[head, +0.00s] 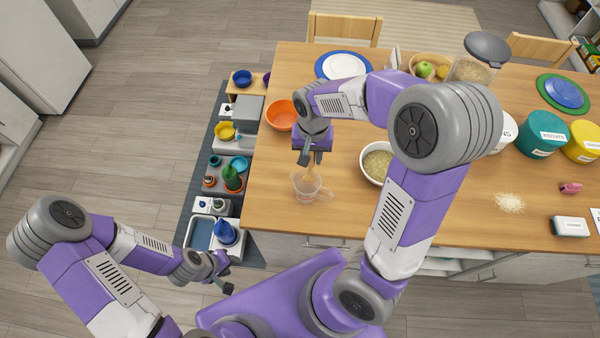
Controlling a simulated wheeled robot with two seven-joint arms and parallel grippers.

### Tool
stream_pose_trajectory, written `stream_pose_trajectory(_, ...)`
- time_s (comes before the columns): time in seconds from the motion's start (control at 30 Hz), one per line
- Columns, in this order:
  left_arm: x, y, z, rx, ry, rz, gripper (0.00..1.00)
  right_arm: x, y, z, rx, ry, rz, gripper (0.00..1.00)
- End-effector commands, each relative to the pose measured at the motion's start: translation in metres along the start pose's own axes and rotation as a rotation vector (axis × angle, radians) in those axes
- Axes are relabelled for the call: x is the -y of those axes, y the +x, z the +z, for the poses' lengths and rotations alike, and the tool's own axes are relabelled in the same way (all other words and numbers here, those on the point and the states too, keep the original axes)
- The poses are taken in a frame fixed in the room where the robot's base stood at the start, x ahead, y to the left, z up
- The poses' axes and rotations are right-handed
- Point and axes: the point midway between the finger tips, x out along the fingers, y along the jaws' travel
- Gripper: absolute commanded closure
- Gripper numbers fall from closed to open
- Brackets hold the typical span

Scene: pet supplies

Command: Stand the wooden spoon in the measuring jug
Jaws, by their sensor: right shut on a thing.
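The clear measuring jug (300,193) stands upright near the table's left front edge, its handle to the right. My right gripper (311,158) is directly above the jug, pointing down, shut on the wooden spoon (311,174). The spoon hangs roughly upright below the fingers, and its lower part appears within the jug's outline. I cannot tell whether it touches the jug's bottom. The spoon's upper end is hidden by the gripper. My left gripper (227,277) is low at the left, off the table, with its fingers apart and empty.
An orange bowl (281,115) is left of my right gripper, and a white bowl of grain (376,163) is right of the jug. Spilled grains (509,203) lie further right. A low shelf of bowls and pet items (212,170) stands beside the table's left edge.

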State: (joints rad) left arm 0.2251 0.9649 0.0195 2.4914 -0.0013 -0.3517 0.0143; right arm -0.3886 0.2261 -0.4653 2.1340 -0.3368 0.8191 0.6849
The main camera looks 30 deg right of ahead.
Motion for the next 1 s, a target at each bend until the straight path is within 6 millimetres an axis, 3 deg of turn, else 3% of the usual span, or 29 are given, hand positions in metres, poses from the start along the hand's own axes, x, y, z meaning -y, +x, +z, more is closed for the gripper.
stream_pose_trajectory(0.3,0.001,0.004,0.000,0.000,0.000,0.000,0.61,-0.001,0.056,0.000,0.003,0.003,0.003,1.00)
stream_pose_trajectory(0.63,0.002,0.005,-0.001,-0.002,0.000,0.000,0.61,-0.001,0.094,-0.001,0.002,0.002,0.002,1.00)
stream_pose_trajectory(1.0,0.002,0.006,-0.001,-0.001,0.000,0.000,0.61,0.000,0.102,-0.001,-0.001,0.001,-0.001,1.00)
